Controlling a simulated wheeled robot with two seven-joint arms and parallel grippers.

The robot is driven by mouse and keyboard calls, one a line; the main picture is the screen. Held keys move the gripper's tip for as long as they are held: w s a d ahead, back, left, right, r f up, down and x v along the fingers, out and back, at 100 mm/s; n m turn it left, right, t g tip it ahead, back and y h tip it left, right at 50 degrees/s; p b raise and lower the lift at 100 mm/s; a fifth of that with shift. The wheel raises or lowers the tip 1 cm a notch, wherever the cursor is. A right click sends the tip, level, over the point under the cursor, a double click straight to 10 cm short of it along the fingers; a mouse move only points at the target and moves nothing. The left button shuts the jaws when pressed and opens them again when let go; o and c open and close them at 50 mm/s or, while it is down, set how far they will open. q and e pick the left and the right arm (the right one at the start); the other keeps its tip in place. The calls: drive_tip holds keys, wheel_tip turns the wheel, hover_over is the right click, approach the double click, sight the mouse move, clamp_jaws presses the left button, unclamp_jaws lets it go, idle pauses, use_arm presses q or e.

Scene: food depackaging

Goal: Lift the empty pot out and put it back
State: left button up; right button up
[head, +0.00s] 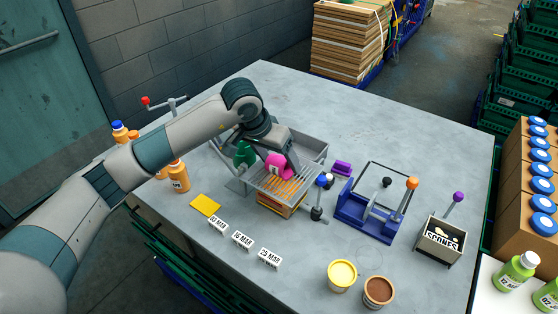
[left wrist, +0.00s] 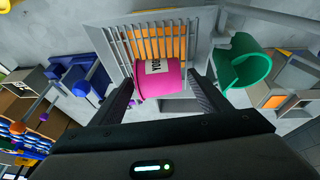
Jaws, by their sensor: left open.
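A pink pot (head: 277,165) with a white label is at the slatted metal grate (head: 288,182) of the grey tray station. In the left wrist view the pink pot (left wrist: 162,78) shows between my two finger tips, against the bars; whether it is empty cannot be seen. My left gripper (head: 284,160) is open around the pot, one finger to each side, and I cannot tell whether either touches it. The gripper partly hides the pot in the head view. My right gripper is not in view.
A green curved part (head: 245,154) stands left of the grate. A blue lever frame (head: 370,222) and a grey box (head: 440,240) stand to the right. Yellow (head: 342,275) and brown (head: 378,291) pots stand at the front. Date blocks (head: 243,240) lie front left. The table's back right is clear.

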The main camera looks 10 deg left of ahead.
use_arm(q)
drive_tip(key=shift+c, duration=0.7)
drive_tip(key=c, duration=1.1)
